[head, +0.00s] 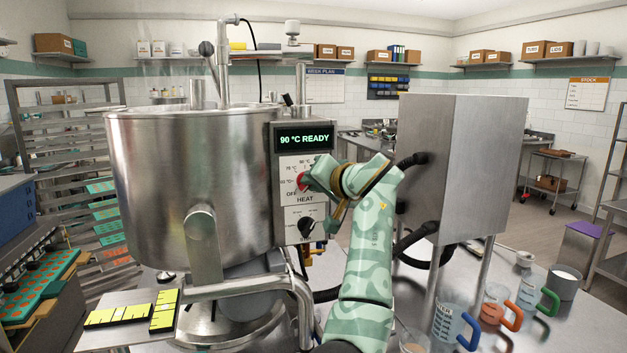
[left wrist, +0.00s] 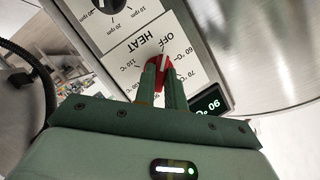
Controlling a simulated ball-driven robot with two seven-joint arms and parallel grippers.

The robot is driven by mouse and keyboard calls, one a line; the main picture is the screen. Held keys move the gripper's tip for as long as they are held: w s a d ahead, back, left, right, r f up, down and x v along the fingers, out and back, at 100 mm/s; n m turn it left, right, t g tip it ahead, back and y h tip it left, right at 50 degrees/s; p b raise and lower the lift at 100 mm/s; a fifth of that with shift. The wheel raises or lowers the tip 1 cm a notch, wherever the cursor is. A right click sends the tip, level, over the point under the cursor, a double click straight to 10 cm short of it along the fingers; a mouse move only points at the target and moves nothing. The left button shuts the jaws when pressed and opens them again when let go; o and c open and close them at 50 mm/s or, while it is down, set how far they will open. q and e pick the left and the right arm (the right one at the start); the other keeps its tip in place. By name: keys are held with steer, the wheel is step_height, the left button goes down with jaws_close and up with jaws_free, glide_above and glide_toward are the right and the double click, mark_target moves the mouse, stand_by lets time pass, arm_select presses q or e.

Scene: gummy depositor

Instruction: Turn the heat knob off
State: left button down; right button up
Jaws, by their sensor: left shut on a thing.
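The red heat knob (head: 302,181) is on the white HEAT panel (head: 297,196) of the steel kettle (head: 190,180). In the left wrist view, the red knob (left wrist: 156,58) shows between my fingertips, with printed OFF and temperature marks around it. A pale pointer mark shows on the knob, but the fingers partly hide it and I cannot tell its exact setting. My left gripper (head: 307,180) is shut on the knob; the left wrist view shows its two fingers (left wrist: 160,72) on either side. The display (head: 305,139) reads 90 °C READY. My right gripper is out of view.
A black knob (head: 306,227) sits below the heat knob. A steel box-shaped machine (head: 462,150) stands right of my arm, with black hoses. Measuring jugs (head: 453,322) with coloured handles stand at lower right. Yellow moulds (head: 120,315) lie at lower left.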

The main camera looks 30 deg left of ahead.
arm_select(q)
steer(key=shift+f, duration=0.2)
steer(key=c, duration=1.5)
jaws_free()
steer(key=shift+o, duration=0.2)
steer(key=shift+r, duration=0.1)
steer(key=v, duration=1.6)
steer(key=shift+p, duration=0.35)
steer(key=shift+s+d, duration=0.1)
